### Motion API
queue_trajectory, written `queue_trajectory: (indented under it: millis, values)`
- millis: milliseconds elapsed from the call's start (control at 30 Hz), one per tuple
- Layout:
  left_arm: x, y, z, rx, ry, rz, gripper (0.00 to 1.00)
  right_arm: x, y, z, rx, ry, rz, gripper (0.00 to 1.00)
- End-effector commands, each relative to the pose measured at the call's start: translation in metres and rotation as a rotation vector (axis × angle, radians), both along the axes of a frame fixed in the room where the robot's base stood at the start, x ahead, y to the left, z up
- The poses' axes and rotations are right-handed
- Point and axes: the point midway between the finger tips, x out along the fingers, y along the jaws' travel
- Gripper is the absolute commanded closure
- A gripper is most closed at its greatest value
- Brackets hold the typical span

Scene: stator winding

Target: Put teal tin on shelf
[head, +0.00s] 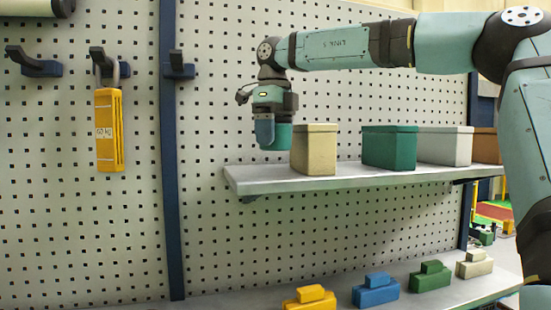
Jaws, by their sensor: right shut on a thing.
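My right gripper (272,112) hangs over the left end of the wall shelf (300,182), just left of the beige tin (313,150). It is shut on a teal tin (284,138), which is mostly hidden behind the gripper's blue-grey finger. The tin's lower edge shows above the shelf surface; I cannot tell whether it touches the shelf at the back. My left gripper is not in view.
A dark green tin (388,147), a grey-white tin (443,147) and a brown tin (486,146) stand further right on the shelf. Several small coloured blocks sit on the lower ledge (240,299). A yellow tool (109,130) hangs on the pegboard at left.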

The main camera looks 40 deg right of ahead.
Motion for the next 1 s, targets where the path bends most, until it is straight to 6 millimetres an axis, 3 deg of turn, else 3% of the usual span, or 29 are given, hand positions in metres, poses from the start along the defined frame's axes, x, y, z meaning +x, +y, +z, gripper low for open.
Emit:
queue_trajectory:
  millis: [500,833,867,933,1000]
  values:
    - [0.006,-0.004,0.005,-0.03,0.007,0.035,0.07,0.0,0.0,-0.051,-0.001,0.0,0.001,0.61]
    - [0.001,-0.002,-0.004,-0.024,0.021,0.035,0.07,0.0,0.0,-0.055,-0.001,-0.001,0.0,0.61]
    - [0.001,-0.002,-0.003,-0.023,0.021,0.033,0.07,0.0,0.0,-0.055,-0.001,-0.001,0.0,0.22]
    - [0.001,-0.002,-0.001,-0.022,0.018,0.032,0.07,0.0,0.0,-0.055,-0.001,-0.001,0.0,0.06]
    - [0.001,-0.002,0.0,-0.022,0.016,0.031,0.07,0.0,0.0,-0.055,-0.001,-0.001,0.0,0.01]
